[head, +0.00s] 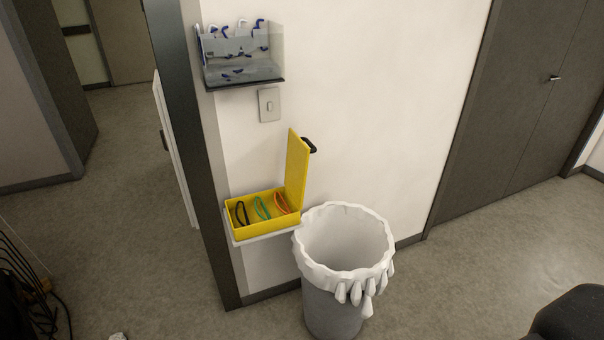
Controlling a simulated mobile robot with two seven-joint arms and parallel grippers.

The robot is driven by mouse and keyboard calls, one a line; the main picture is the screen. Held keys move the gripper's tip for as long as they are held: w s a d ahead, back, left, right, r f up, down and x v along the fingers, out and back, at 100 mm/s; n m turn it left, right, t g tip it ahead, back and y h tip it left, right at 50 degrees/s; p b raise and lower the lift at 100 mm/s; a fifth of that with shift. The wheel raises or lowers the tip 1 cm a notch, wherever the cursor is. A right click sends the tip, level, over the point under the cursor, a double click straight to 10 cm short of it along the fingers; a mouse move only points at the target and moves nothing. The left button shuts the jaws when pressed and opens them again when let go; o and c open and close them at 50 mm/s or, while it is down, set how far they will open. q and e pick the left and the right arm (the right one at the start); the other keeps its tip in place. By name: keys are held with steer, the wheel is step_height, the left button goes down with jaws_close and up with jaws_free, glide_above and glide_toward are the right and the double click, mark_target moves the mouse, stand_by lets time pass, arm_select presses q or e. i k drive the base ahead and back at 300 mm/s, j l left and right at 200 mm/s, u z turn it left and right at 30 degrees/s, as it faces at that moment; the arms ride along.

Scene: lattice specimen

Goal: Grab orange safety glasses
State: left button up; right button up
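The orange safety glasses (282,203) appear as a small curved orange item in an open yellow box (264,229). They lie on the right side of the box, next to a green item (262,208) and a black item (241,213) of similar shape. The box's yellow lid (297,170) stands upright on the right, with a black handle (309,145) on it. The fine shape of the glasses is too small to tell. Neither of my grippers is in view.
The box sits on a small white wall shelf (262,237). A lined waste bin (333,306) stands just right of it. Above are a light switch (269,104) and a clear wall holder (243,62). Dark wires (22,268) are at lower left. Open floor (470,270) lies right of the bin.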

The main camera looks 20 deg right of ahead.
mark_target(281, 213)
steer(key=l+u, duration=0.1)
steer(key=l, duration=0.4)
steer(key=k+l+u, duration=0.1)
steer(key=l, duration=0.4)
steer(key=l+u, duration=0.1)
steer(key=l, duration=0.4)
steer(key=k+l+u, duration=0.1)
steer(key=l, duration=0.35)
steer(key=k+l, duration=0.15)
steer(key=l, duration=0.35)
steer(key=k+l+u, duration=0.15)
steer(key=l, duration=0.35)
